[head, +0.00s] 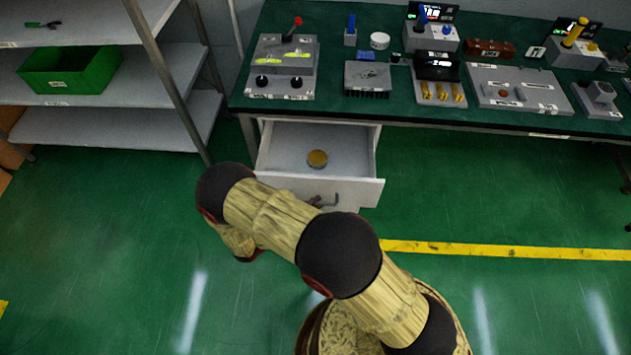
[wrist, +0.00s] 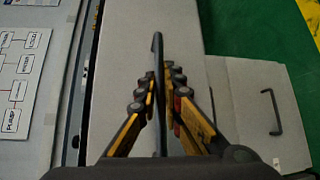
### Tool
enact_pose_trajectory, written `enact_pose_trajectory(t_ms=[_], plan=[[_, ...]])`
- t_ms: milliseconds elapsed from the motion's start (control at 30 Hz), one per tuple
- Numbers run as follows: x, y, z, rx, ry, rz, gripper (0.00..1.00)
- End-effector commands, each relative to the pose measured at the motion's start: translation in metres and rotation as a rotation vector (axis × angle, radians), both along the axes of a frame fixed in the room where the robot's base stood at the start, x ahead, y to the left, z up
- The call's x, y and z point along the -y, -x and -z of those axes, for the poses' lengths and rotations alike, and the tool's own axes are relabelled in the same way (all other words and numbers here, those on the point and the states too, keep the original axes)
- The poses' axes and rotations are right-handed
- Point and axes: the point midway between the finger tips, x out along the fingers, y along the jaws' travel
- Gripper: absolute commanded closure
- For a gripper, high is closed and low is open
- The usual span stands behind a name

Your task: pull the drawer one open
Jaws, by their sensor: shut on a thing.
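The white drawer (head: 345,192) under the workbench stands pulled out in the head view, its inside showing. A small round yellowish-brown thing (head: 317,158) lies on its floor. The dark drawer handle (head: 331,202) is partly hidden behind my arm. In the wrist view the handle (wrist: 157,45) is a thin dark bar running between the fingers of my gripper (wrist: 163,88). The gripper is shut on it, with black-padded yellow fingers on both sides. In the head view my arm largely hides the gripper.
The green-topped workbench (head: 345,108) carries several devices and boxes. A grey shelf (head: 120,122) with a green crate (head: 70,72) stands to the left. Another dark handle (wrist: 277,112) shows at right in the wrist view. Open green floor with a yellow line (head: 500,250) lies in front.

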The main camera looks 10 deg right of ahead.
Motion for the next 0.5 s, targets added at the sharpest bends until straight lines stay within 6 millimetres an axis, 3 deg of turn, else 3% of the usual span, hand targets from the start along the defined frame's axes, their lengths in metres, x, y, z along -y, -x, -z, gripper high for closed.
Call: enact_pose_trajectory(t_ms=[200, 500], plan=[[-0.021, 0.059, 0.0, -0.003, 0.001, -0.006, 1.0], [-0.042, 0.126, 0.0, -0.001, 0.001, -0.005, 1.0]])
